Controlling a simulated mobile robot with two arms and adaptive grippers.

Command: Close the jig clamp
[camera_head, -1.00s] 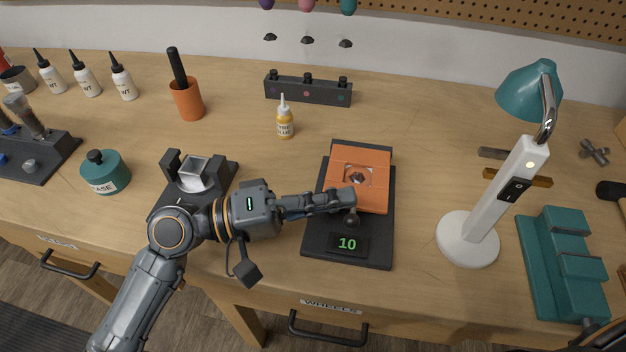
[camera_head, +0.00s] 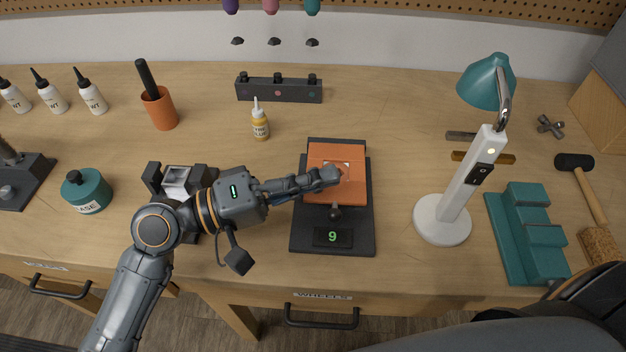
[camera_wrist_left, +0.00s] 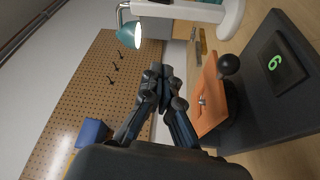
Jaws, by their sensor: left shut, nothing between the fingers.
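The jig is a dark base (camera_head: 361,220) with an orange clamp plate (camera_head: 320,154) and a green display reading 9 (camera_head: 332,237). A dark ball knob (camera_head: 335,213) sits at the plate's front edge; the knob also shows in the left wrist view (camera_wrist_left: 229,65). My left gripper (camera_head: 329,175) is shut and empty, over the orange plate, and hides part of its middle. I cannot tell whether it touches the plate. In the left wrist view the shut fingers (camera_wrist_left: 160,78) are beside the orange plate (camera_wrist_left: 208,100). My right gripper is not in view.
A white lamp with a teal shade (camera_head: 487,82) stands right of the jig. A teal stepped block (camera_head: 527,235) is further right. A yellow glue bottle (camera_head: 260,122) stands behind. A dark fixture (camera_head: 157,180) is left, partly behind my left arm.

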